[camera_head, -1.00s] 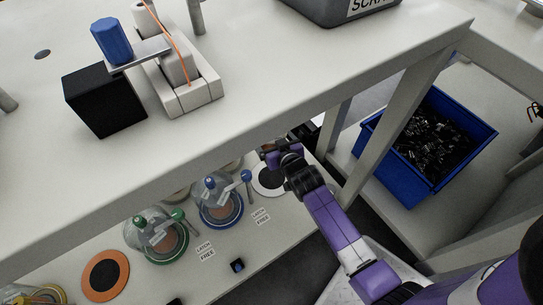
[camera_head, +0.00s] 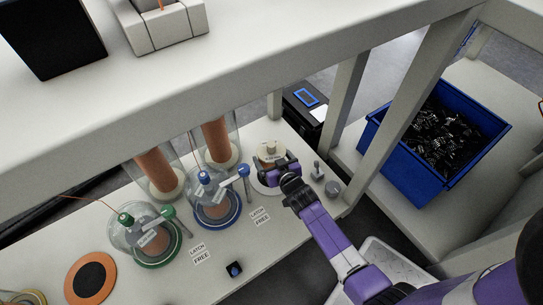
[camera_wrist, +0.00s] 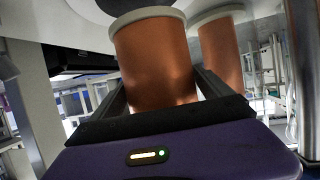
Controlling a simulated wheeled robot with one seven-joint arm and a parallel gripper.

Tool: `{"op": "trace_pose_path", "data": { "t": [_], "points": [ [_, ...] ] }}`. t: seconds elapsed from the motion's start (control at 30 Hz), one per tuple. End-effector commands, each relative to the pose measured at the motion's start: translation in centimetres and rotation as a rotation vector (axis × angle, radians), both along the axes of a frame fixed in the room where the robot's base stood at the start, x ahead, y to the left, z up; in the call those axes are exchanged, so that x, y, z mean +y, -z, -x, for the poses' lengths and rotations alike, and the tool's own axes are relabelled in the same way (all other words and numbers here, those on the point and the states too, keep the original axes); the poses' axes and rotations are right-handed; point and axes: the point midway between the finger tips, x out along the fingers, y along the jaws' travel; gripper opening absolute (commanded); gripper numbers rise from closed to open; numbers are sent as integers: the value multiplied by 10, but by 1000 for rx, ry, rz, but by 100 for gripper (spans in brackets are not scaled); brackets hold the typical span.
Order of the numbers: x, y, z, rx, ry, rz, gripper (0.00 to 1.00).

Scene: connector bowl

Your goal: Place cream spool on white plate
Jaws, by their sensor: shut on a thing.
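A cream spool (camera_head: 271,149) shows at my gripper (camera_head: 274,166) in the head view, in the row of the glass vessels. My gripper is shut on it. The spool is over or on the white plate (camera_head: 260,187); any gap below it is hidden by the gripper. The plate's rim shows around the gripper, and its dark centre is mostly covered. In the wrist view, a copper-coloured cylinder (camera_wrist: 155,65) with a cream rim shows between the fingers.
Two copper-wound spools (camera_head: 158,172) (camera_head: 217,140) stand in clear tubes at left. Glass domes with a green base (camera_head: 158,255) and a blue base (camera_head: 217,218) stand nearer. A shelf (camera_head: 230,75) overhangs behind; a blue bin (camera_head: 400,185) is at right.

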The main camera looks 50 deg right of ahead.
Motion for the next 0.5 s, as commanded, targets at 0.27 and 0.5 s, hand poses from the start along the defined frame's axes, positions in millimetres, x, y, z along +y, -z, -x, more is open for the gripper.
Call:
{"op": "trace_pose_path", "data": {
  "t": [0.27, 0.5],
  "points": [
    [-2, 30, -2, -8, 0, 5, 16],
    [-1, 35, -3, -9, -2, 4, 16]
  ]
}}
